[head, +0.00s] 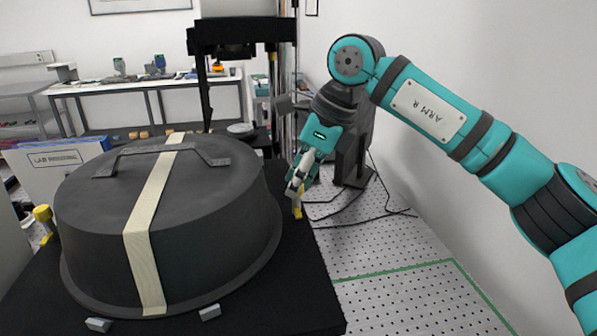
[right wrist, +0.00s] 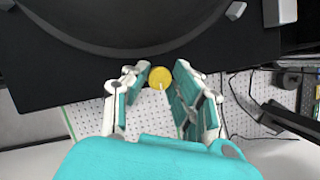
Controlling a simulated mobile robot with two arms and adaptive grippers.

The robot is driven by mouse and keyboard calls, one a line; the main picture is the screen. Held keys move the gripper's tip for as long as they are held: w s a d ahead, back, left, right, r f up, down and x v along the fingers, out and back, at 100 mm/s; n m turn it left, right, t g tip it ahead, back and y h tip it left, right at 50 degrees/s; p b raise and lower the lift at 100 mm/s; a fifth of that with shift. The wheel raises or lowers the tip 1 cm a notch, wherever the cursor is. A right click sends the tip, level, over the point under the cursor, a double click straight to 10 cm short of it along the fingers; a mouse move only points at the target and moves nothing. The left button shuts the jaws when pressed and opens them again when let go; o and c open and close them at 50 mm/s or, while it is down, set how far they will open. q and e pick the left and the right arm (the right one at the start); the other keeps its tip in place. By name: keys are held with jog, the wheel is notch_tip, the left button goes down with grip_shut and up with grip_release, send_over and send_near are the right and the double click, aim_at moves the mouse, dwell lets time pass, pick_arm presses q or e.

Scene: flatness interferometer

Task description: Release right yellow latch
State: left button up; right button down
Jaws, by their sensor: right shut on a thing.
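The right yellow latch (head: 297,206) stands at the right edge of the black platform, beside the large dark round cover (head: 235,225). Its round yellow head (right wrist: 159,77) shows between the fingertips in the right wrist view. My right gripper (head: 297,186) reaches down from above and is shut on this latch; its fingers hide part of it in the head view. Another yellow latch (head: 43,214) stands at the left of the cover. My left gripper is not in view.
A cream strap (head: 140,235) and a dark handle (head: 205,152) lie across the cover. Small grey blocks (head: 210,312) sit along its front rim. A perforated floor (head: 385,260) lies right of the platform, with cables (head: 350,215) near the wall.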

jog(key=shift+n, duration=0.5)
jog(key=c, duration=1.1)
grip_release()
jog(key=v, duration=1.2)
jog(key=shift+w+d, duration=0.15)
jog(key=shift+w, duration=0.05)
jog(key=shift+r+p, duration=0.1)
jog(key=shift+p, duration=0.2)
